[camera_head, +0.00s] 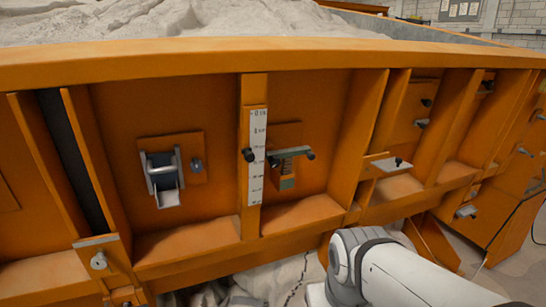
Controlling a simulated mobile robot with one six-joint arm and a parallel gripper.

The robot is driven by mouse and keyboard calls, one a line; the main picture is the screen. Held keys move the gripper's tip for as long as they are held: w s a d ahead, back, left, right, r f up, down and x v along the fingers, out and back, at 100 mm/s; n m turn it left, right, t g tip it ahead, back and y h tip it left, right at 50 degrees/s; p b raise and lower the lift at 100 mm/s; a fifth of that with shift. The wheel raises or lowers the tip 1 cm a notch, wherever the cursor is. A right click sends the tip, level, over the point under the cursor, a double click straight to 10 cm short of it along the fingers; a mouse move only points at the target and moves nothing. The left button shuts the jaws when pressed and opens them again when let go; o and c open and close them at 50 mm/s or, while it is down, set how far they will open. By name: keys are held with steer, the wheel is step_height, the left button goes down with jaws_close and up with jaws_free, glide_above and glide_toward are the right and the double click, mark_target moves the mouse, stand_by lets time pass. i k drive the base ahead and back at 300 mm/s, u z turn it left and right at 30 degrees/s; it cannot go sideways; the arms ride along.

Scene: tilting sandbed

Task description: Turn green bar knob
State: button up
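A bar-shaped handle with dark ends (291,154) is mounted on an orange plate, just right of the white measuring scale. A small grey-green block (287,172) sits directly below it. This is the only greenish fitting I can make out; whether it is part of the knob is too small to tell. My white arm enters at the bottom right, below and to the right of this fitting and apart from it. My gripper is not in view.
The orange sandbed wall (330,52) has projecting vertical ribs. A metal bracket with a dark roller (163,172) is at left. A small shelf (391,164) and several metal fittings project at right. Sand (180,20) fills the top. Open floor shows at lower right.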

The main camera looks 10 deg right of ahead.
mark_target(274, 162)
steer(key=z, duration=1)
steer(key=k, duration=0.9)
steer(key=u, duration=0.3)
steer(key=i, duration=0.5)
steer(key=u, duration=0.05)
